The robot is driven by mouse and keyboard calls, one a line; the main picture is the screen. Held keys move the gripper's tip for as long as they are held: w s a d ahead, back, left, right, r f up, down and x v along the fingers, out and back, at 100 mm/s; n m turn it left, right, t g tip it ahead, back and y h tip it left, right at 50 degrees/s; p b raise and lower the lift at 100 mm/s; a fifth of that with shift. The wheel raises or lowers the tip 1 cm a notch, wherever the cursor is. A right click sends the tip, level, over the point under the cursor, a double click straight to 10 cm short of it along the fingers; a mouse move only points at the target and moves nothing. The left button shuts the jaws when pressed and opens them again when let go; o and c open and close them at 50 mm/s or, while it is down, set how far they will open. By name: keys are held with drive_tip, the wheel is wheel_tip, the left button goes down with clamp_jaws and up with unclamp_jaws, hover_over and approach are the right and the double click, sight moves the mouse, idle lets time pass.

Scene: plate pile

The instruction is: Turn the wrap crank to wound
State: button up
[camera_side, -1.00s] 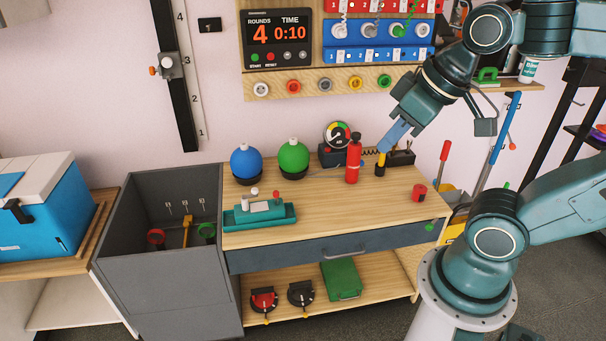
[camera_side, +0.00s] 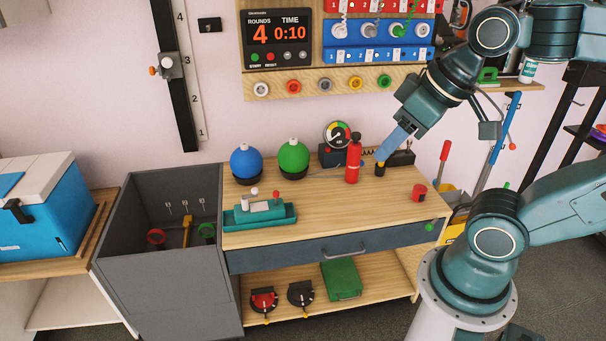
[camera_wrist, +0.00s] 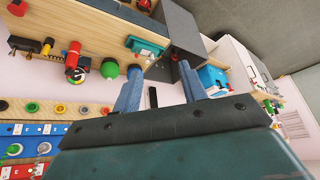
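No part is clearly marked as the wrap crank. The likeliest is a teal bench device (camera_side: 262,213) with a white ball knob and a red knob, at the front left of the bench; it also shows in the wrist view (camera_wrist: 146,47). My gripper (camera_side: 382,158) has blue fingers pointing down and left at the bench's back right, well right of the teal device. In the side view its tips overlap a small black post (camera_side: 380,170). In the wrist view my gripper (camera_wrist: 160,66) has its fingers spread with nothing between them.
A red bottle (camera_side: 353,160), a gauge (camera_side: 337,134), a green ball (camera_side: 293,156) and a blue ball (camera_side: 246,161) stand along the bench's back. A red knob (camera_side: 419,191) sits at the right. A grey open bin (camera_side: 165,270) adjoins the bench's left. The bench's middle front is clear.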

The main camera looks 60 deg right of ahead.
drive_tip(key=w+d+r+m, duration=0.1)
drive_tip(key=w+m, duration=0.2)
drive_tip(key=w, duration=0.3)
drive_tip(key=w+r+m, duration=0.2)
drive_tip(key=w+m, duration=0.1)
drive_tip(key=w, duration=0.3)
drive_tip(key=m+g+y, duration=0.2)
drive_tip(key=m+y, duration=0.1)
drive_tip(key=m, duration=1.7)
hover_over(255, 189)
drive_tip(key=s+d, duration=0.4)
drive_tip(key=d, duration=0.1)
wheel_tip(255, 189, down, 27)
drive_tip(key=shift+a+f, duration=0.15)
drive_tip(key=shift+a, duration=0.1)
drive_tip(key=shift+f, duration=0.1)
drive_tip(key=shift+g, duration=0.3)
drive_tip(key=shift+a+x, duration=0.2)
drive_tip(key=shift+x, duration=6.55)
